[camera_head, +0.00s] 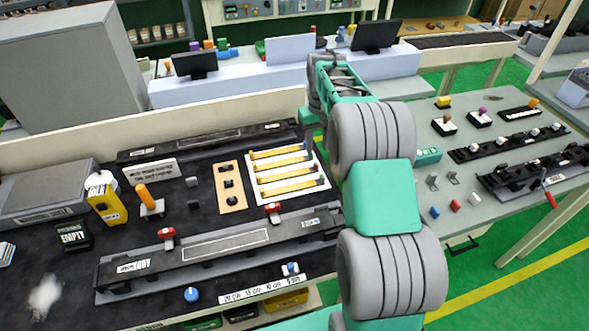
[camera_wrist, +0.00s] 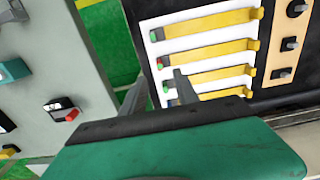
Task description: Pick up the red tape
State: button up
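I cannot single out the red tape with certainty. In the wrist view a white board (camera_wrist: 205,53) carries several yellow strips (camera_wrist: 205,52) with small coloured ends. One strip has a small red end (camera_wrist: 160,62), the clearest red part there. My gripper (camera_wrist: 160,76) is open over the board's left edge. Its two grey fingers stand apart with nothing seen between them, close to the coloured ends; contact cannot be told. In the head view the white board (camera_head: 318,188) lies on the dark bench, and my arm hides the gripper in part.
A tan plate (camera_head: 231,187) with black knobs is beside the board. A long black rail (camera_head: 220,243) with red clamps crosses the bench front. The grey table (camera_head: 445,185) at right holds small blue, red (camera_head: 455,205) and white blocks. Green floor shows between the tables.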

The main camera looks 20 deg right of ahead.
aim_at(316, 163)
notch_tip(316, 163, down, 7)
jog(key=shift+w+f+p, duration=0.15)
jog(key=shift+p, duration=1.05)
grip_shut()
